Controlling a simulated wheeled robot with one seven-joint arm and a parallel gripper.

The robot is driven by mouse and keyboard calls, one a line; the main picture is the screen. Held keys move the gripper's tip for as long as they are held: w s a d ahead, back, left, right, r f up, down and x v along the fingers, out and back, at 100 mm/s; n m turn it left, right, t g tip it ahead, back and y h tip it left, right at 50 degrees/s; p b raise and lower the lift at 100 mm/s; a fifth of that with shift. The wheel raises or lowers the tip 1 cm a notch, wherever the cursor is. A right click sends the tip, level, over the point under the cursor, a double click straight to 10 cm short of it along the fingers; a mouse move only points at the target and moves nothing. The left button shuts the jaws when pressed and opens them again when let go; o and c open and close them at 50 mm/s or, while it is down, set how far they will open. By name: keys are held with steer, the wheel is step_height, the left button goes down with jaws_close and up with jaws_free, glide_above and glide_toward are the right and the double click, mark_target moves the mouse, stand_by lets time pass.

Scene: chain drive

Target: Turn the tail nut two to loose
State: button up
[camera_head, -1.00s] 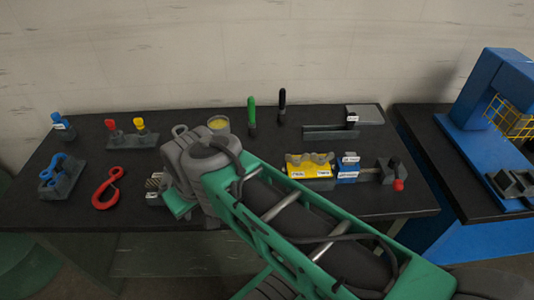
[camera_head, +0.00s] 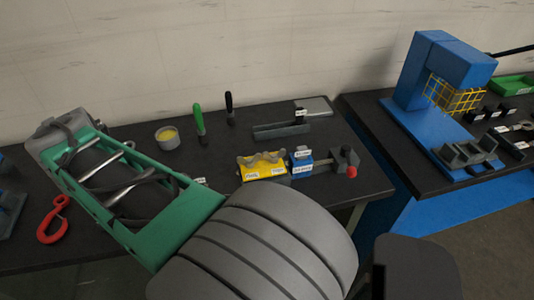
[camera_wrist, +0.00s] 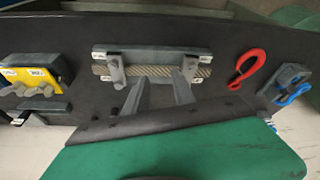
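My gripper (camera_wrist: 160,92) shows in the wrist view as two grey fingers spread apart, with nothing seen between them. The fingers point at a dark grey fixture (camera_wrist: 150,52), and their tips are close to its near edge. Contact cannot be told. A ribbed, chain-like strip (camera_wrist: 155,71) runs across the fixture, with an upright grey block (camera_wrist: 116,72) at left and another (camera_wrist: 189,66) at right. Small white labels sit at its corners, too small to read. I cannot make out which part is tail nut two. In the head view my arm hides the gripper and most of the fixture.
A yellow block (camera_head: 264,173) and a blue vise-like part (camera_head: 301,166) with a red knob stand right of my arm. A red hook (camera_head: 52,222) lies at left. A blue machine (camera_head: 440,75) occupies the right table.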

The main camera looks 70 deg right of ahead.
steer(key=s+d+m+g, duration=0.2)
steer(key=s+d+m, duration=0.2)
steer(key=d+m, duration=0.55)
steer(key=m+g+b, duration=0.2)
steer(key=m+g, duration=0.2)
steer(key=m, duration=0.7)
glide_toward(274, 151)
steer(key=shift+d+f+y, duration=0.15)
steer(key=shift+d+f, duration=0.05)
steer(key=shift+f, duration=0.4)
steer(key=shift+d+f+y, duration=0.15)
steer(key=shift+d+f, duration=0.05)
steer(key=shift+f, duration=0.45)
steer(key=shift+m, duration=0.45)
steer(key=x, duration=0.5)
steer(key=s+b+x, duration=0.1)
steer(key=x, duration=0.1)
steer(key=shift+d+f, duration=0.1)
steer(key=shift+f, duration=0.15)
steer(key=shift+c, duration=0.3)
jaws_close()
